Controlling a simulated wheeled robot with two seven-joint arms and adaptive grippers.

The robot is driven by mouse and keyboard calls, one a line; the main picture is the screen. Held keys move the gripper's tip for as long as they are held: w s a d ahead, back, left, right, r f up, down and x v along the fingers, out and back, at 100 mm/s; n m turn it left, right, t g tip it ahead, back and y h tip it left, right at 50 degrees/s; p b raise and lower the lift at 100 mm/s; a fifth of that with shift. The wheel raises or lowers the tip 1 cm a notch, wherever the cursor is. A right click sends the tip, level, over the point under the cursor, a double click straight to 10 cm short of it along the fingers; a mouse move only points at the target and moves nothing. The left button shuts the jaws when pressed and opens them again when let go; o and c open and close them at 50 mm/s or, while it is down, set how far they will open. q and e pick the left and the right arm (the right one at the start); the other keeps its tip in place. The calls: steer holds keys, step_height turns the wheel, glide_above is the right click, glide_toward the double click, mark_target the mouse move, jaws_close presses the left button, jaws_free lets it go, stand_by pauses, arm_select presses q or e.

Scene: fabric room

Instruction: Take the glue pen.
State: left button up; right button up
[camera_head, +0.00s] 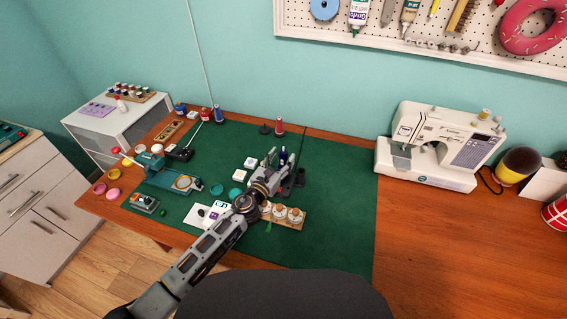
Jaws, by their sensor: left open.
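No item can be told for certain as the glue pen at this size. A small dark blue upright item (283,157) stands on the green mat (335,190), right by the fingers of my left gripper (279,168). My left gripper is open, low over the middle of the mat, with its arm coming in from the lower left. The fingers partly hide what lies around them, and I cannot tell whether they touch the blue item. A white tube with a green tip (358,14) hangs on the pegboard. My right gripper is not in view.
A wooden holder with white-topped jars (282,214) sits just below my gripper. A teal tool (170,180) and small boxes lie to the left. Thread spools (218,114) stand at the back. A sewing machine (440,145) stands right. The mat's right part is clear.

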mark_target(283, 151)
arm_select(q)
steer(key=shift+w+d, duration=0.35)
steer(key=shift+w, duration=0.45)
steer(key=c, duration=0.9)
steer(key=shift+c, duration=0.9)
steer(key=shift+r, duration=0.2)
steer(key=shift+r+p, duration=0.65)
steer(key=shift+r, duration=0.05)
step_height(283, 151, up, 3)
steer(key=shift+r+p, duration=0.1)
steer(key=shift+p, duration=0.95)
step_height(283, 151, up, 4)
steer(key=shift+f+p, duration=0.2)
steer(key=shift+p, duration=0.7)
steer(key=shift+r, duration=0.55)
steer(key=shift+d+r, duration=0.1)
steer(key=shift+r, duration=0.05)
arm_select(e)
steer(key=s+a+r, duration=0.1)
steer(key=a+r, duration=0.3)
steer(key=r, duration=0.1)
steer(key=shift+s+r+y, duration=0.15)
steer(key=shift+r+y, duration=0.1)
steer(key=shift+y, duration=0.05)
